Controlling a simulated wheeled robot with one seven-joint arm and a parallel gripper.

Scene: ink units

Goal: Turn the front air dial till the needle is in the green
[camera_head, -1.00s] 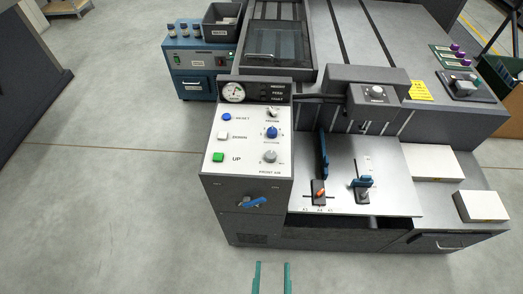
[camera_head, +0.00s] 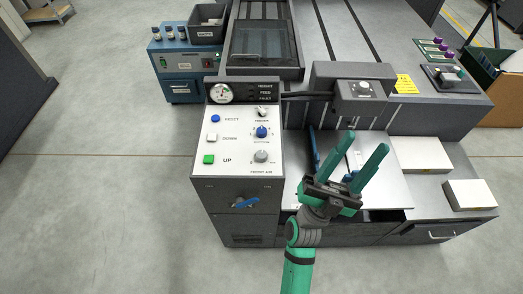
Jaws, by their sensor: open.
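The front air dial is a grey round knob (camera_head: 261,156) at the lower right of the white control panel (camera_head: 230,176), above the words FRONT AIR. A round pressure gauge (camera_head: 221,92) sits at the panel's top left. Its needle is too small to read against the coloured marks. My gripper (camera_head: 368,141) is open and empty, its green fingers pointing up and right. It appears over the metal feed table, well to the right of the dial and apart from it.
A blue knob (camera_head: 261,132) and a small grey knob (camera_head: 262,111) sit above the dial. Blue, white and green (camera_head: 209,159) buttons line the panel's left side. A blue lever handle (camera_head: 245,202) is below. White paper stacks (camera_head: 470,194) lie at right.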

